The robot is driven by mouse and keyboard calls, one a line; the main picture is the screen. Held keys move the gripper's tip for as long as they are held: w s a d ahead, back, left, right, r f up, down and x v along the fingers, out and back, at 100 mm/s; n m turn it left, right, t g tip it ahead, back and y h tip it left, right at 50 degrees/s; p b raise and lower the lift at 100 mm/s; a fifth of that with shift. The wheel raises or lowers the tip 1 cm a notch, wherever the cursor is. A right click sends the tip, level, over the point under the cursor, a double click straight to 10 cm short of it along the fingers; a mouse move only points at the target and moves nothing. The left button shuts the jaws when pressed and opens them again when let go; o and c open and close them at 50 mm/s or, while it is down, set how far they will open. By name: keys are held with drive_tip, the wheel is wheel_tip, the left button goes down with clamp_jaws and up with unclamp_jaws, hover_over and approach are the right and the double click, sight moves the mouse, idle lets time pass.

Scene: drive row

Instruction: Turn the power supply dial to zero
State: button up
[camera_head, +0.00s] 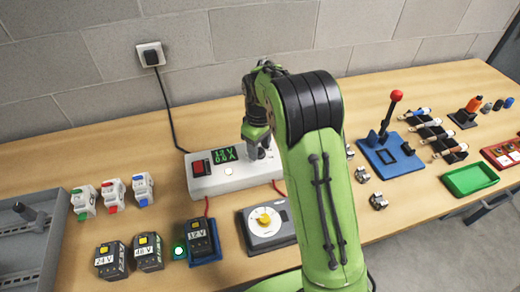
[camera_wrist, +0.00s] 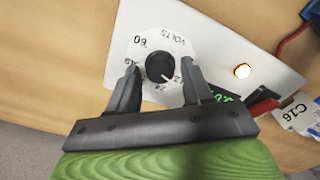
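The white power supply (camera_head: 207,184) stands on the bench against the wall, with a green-lit display (camera_head: 224,154) that seems to read 12 V and 0.0 A. Its black round dial (camera_wrist: 160,66) sits on a white scale plate marked VOLTS in the wrist view. The dial's pale mark appears to point toward the 12. My gripper (camera_wrist: 160,70) is open, one finger on each side of the dial, with visible gaps to it. In the head view my gripper (camera_head: 258,152) is over the supply's right end, and my arm hides the dial there.
A red switch (camera_head: 201,167) and a lit white button (camera_wrist: 242,71) are on the supply. A grey dial box (camera_head: 262,242) and battery-like blocks (camera_head: 148,252) stand in front. A red-knobbed lever on a blue base (camera_head: 388,158) stands to the right.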

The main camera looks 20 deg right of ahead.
sight(259, 151)
drive_tip(key=c, duration=0.6)
drive_tip(key=shift+o, duration=0.2)
drive_tip(key=n, duration=0.4)
drive_tip(key=shift+n, duration=0.4)
drive_tip(key=n, duration=0.4)
drive_tip(key=o, duration=1.6)
wheel_tip(259, 151, up, 7)
drive_tip(key=p, duration=0.5)
drive_tip(key=shift+r+p, duration=0.15)
drive_tip(key=shift+p, duration=0.25)
